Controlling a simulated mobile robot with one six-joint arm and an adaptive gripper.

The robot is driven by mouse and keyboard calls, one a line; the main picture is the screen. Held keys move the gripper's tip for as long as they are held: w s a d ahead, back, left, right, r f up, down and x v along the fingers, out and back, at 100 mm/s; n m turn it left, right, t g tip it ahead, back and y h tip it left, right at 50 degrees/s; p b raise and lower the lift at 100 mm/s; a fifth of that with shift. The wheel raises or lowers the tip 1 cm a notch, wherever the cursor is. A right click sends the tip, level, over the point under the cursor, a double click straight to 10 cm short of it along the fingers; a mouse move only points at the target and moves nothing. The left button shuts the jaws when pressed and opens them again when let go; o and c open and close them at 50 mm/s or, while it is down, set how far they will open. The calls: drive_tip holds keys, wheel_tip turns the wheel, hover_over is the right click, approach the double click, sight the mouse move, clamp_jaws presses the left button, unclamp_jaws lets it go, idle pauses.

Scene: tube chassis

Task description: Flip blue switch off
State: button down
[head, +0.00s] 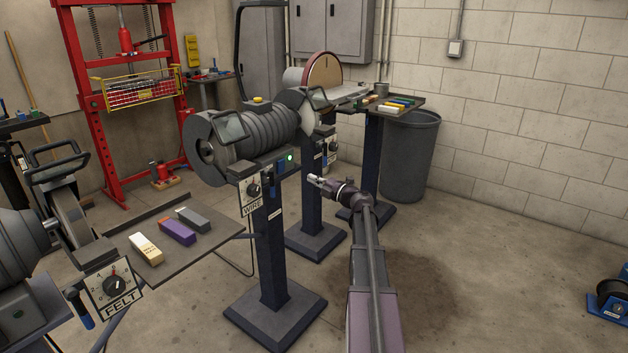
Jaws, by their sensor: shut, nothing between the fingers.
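The middle grinder (240,140) stands on a dark pedestal and carries a dial panel marked WIRE (251,195). A small blue part (269,190) hangs beside that dial; at this size I cannot tell whether it is a switch or its position. A lit green light (290,158) shows on the box just above. My gripper (312,179) is shut and empty. It points left, to the right of the WIRE panel and apart from the blue part in the picture.
A tray (215,238) with several polishing bars stands at left. A disc sander (323,72) and a shelf of coloured bars (412,102) stand behind my gripper, near a grey bin (409,160). A red press (125,45) is at the back. Floor at right is mostly clear.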

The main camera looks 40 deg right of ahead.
sight(281, 163)
drive_tip(key=p+x, duration=0.1)
drive_tip(key=x, duration=1)
drive_tip(key=shift+w+a, duration=0.1)
drive_tip(key=shift+w, duration=0.25)
drive_tip(key=shift+r, duration=0.1)
drive_tip(key=shift+w+a+r+p, duration=0.1)
drive_tip(key=shift+w+r+p, duration=0.05)
drive_tip(key=shift+w+p, duration=0.2)
drive_tip(key=shift+s, duration=0.25)
drive_tip(key=shift+s, duration=0.25)
drive_tip(key=r+p+v, duration=0.1)
drive_tip(key=r+v, duration=0.2)
drive_tip(key=v, duration=1)
drive_tip(key=shift+r, duration=0.1)
